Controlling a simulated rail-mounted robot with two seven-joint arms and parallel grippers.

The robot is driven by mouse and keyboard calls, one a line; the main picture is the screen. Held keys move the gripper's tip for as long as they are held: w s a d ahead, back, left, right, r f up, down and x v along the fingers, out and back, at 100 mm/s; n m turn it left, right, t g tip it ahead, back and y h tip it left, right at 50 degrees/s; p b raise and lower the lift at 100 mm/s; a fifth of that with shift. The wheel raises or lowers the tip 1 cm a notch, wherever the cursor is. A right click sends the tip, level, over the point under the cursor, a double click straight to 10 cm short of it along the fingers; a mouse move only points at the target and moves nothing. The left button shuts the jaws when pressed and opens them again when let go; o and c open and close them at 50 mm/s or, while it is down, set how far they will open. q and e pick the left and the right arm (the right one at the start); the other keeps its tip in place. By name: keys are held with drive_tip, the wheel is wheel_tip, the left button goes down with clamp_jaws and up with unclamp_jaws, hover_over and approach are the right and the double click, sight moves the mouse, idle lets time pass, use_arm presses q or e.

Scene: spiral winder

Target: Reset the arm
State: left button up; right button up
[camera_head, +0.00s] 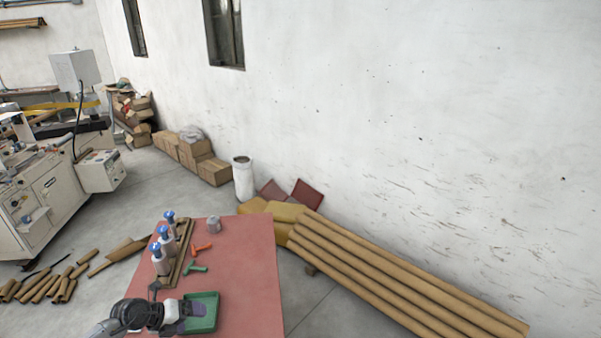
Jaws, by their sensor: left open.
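My left gripper (185,308) comes in from the lower left, above the front part of the red table (248,262). Its fingers point right, over the left side of a green tray (208,322). The gripper is open, and I see nothing held in it. Part of the tray is hidden behind it. My right gripper does not show.
Several blue-topped bottles (160,260) stand along the table's left side. A grey can (213,224), an orange tool (202,249) and a green tool (194,267) are near them. Long cardboard tubes (400,282) lie right of the table. A white machine (50,195) stands left.

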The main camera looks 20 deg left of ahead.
use_arm(q)
drive_tip(key=w+d+r+n+t+y, duration=0.1)
drive_tip(key=w+r+n+t+y, duration=0.1)
drive_tip(key=r+n+t+y, duration=0.75)
drive_tip(key=w+r+n+t+y, duration=0.3)
drive_tip(key=r+n, duration=0.4)
drive_tip(key=r, duration=0.7)
drive_tip(key=s+d+f+n+g+h+p, duration=0.3)
drive_tip(key=s+d+f+n+g, duration=0.25)
drive_tip(key=s+d, duration=0.5)
drive_tip(key=s+d+f+n+g+h+p, duration=0.3)
drive_tip(key=s+d+f+n+g, duration=0.25)
drive_tip(key=s, duration=0.75)
drive_tip(key=s+d+f+g+p, duration=0.1)
drive_tip(key=s+d+f+g, duration=0.1)
drive_tip(key=s, duration=0.6)
drive_tip(key=s+d+f+g+h+p, duration=0.1)
drive_tip(key=s+d+f+g, duration=0.1)
drive_tip(key=s, duration=0.5)
wheel_tip(320, 180, down, 2)
drive_tip(key=shift+s+d+f+g+p, duration=0.2)
drive_tip(key=shift+s+d+g+p, duration=0.2)
drive_tip(key=shift+d, duration=0.25)
